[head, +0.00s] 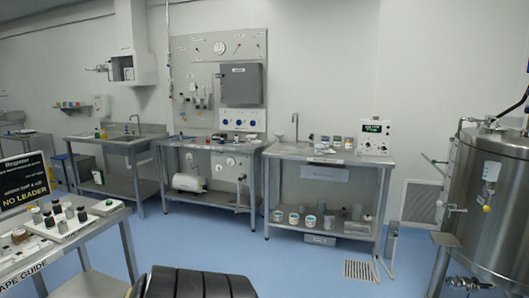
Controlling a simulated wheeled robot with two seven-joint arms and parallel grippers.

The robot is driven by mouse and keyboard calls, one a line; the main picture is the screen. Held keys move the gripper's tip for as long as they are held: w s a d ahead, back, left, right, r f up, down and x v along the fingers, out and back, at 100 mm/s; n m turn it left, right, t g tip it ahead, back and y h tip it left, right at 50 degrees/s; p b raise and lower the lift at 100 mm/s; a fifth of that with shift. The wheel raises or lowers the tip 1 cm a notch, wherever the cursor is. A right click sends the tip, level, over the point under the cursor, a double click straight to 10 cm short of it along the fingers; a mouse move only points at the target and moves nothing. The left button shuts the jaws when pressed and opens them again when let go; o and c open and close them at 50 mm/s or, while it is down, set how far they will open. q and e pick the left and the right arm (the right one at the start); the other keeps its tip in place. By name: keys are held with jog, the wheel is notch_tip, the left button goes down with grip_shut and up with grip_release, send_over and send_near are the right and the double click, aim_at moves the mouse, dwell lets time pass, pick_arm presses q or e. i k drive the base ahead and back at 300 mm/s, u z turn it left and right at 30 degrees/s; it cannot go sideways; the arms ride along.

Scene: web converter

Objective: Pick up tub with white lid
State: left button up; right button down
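Several small tubs stand in a row on the lower shelf of the right steel table (277,232). They include a leftmost tub (280,216), one beside it (294,218), and one further right with a pale top and a bluish band (310,221). They are too small to tell for certain which has a white lid. Neither of my grippers is in view, and nothing is seen held.
A bench with small bottles (63,226) and a black sign (25,182) stands at the near left. A steel tank (490,200) stands at the right. The blue floor (220,240) before the tables is clear, with a drain grate (360,271) at right.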

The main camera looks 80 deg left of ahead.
aim_at(320, 149)
jog(key=u, duration=1)
jog(key=i, duration=0.35)
jog(key=u, duration=1.5)
jog(key=i, duration=3.05)
jog(key=z, duration=0.55)
